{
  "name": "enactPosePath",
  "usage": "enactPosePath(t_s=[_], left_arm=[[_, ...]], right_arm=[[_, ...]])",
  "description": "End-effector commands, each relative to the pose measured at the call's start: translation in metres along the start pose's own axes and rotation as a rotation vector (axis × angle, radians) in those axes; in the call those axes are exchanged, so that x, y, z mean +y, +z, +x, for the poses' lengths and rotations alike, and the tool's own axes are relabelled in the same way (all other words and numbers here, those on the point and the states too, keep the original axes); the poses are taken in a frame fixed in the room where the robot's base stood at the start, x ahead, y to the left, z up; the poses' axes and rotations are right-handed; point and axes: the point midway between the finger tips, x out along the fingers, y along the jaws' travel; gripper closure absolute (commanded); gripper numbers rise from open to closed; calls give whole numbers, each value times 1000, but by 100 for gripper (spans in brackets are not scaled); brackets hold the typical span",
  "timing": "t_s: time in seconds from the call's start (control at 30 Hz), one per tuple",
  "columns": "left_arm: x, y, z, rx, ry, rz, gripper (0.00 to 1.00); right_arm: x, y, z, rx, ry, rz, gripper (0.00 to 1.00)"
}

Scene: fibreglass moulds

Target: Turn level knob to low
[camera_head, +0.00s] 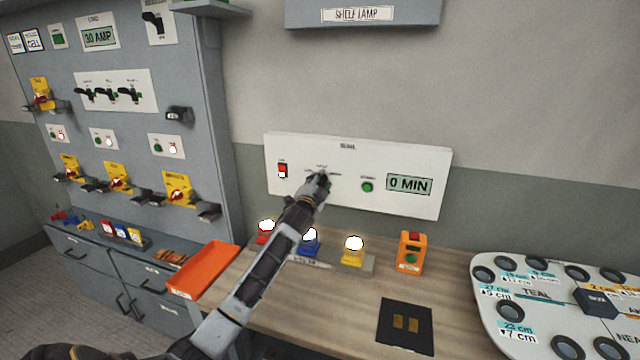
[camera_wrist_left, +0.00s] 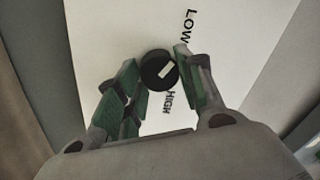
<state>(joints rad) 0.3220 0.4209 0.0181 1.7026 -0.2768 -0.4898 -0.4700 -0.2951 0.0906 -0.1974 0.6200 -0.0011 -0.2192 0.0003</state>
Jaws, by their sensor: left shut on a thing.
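The level knob is black and round with a white pointer mark, on the white wall panel (camera_head: 410,153). In the left wrist view the knob (camera_wrist_left: 152,82) sits between the words LOW at upper right and HIGH below. Its white mark slants towards the upper right, on the LOW side of HIGH. My left gripper (camera_head: 321,183) reaches up to the panel and hides the knob in the head view. In the left wrist view my left gripper (camera_wrist_left: 160,65) has its green-padded fingers on both sides of the knob, shut on it. My right gripper is out of view.
The panel also has a red switch (camera_head: 282,170), a green button (camera_head: 367,187) and a display (camera_head: 409,185) reading 0 MIN. Below, red, blue and yellow lit buttons (camera_head: 354,244) and an orange box (camera_head: 410,252) stand on the wooden bench. An orange tray (camera_head: 205,270) lies at left.

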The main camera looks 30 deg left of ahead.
Motion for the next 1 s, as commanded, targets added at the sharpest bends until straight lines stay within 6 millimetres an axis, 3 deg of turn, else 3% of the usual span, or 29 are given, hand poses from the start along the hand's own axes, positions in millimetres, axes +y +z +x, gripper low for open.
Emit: enactPosePath(t_s=[0.37,0.4,0.53,1.0], left_arm=[[2,1,0,-3,3,-8,86],[2,1,0,-3,3,-8,59],[2,1,0,-2,3,-7,42],[1,0,-2,-1,1,-6,41]], right_arm=[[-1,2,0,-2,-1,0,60],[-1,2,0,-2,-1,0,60],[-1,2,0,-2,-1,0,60],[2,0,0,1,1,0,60]])
